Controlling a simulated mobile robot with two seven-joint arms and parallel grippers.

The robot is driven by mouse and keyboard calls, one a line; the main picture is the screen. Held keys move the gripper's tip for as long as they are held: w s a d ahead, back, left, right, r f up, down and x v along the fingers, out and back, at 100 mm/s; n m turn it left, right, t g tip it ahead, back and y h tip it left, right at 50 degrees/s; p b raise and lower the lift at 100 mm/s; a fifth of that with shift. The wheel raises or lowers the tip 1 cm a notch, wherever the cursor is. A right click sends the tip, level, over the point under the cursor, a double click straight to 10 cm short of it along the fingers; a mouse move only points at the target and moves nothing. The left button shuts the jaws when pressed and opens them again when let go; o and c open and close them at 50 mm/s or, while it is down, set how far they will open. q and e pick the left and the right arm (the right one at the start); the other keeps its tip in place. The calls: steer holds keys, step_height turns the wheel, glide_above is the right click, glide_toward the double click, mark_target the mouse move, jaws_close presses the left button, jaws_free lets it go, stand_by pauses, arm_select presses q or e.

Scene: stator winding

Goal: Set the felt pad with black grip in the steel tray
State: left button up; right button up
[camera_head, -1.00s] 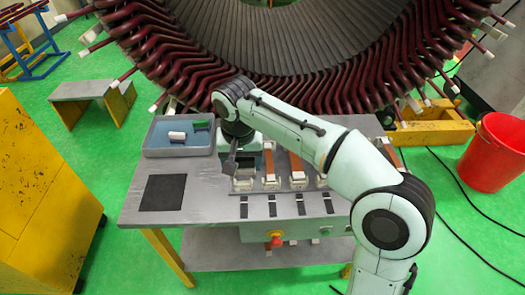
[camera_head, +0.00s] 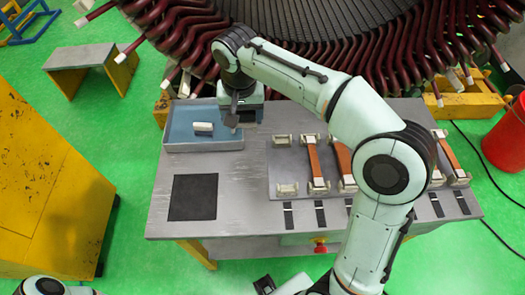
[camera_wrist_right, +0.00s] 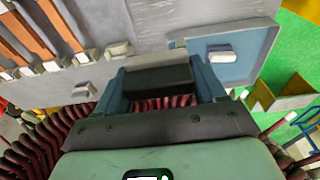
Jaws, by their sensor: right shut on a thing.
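The steel tray (camera_head: 174,146) with a blue floor is at the back left of the bench; part of it shows in the wrist view (camera_wrist_right: 262,40). My right gripper (camera_head: 234,120) is above the tray's right end. In the wrist view its fingers (camera_wrist_right: 160,80) are shut on the felt pad with black grip (camera_wrist_right: 157,78), a dark block with a pale felt face. The pad overlaps the tray's near edge there, and its height above the tray is unclear. A white pad (camera_head: 203,128) lies in the tray, also in the wrist view (camera_wrist_right: 221,54). My left gripper is not in view.
A black mat (camera_head: 193,197) lies left of the bench front. Copper-coloured bars in pale holders (camera_head: 317,165) stand right of the tray. The stator with dark red coil ends (camera_head: 185,50) rises behind the bench. A pale block (camera_head: 283,140) sits right of the tray.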

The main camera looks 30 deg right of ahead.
steer(key=b, duration=0.2)
glide_above(248, 163)
steer(key=f, duration=1.4)
steer(key=shift+s+a, duration=0.15)
steer(key=shift+s, duration=0.15)
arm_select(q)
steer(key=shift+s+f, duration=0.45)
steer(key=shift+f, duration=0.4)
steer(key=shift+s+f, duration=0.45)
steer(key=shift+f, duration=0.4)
arm_select(e)
steer(key=shift+f, duration=2.35)
arm_select(q)
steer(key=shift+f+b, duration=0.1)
steer(key=shift+b, duration=0.25)
arm_select(e)
steer(key=shift+f, duration=0.1)
steer(key=shift+w+f, duration=0.1)
steer(key=shift+f, duration=0.05)
steer(key=o, duration=1.2)
steer(key=shift+c, duration=0.2)
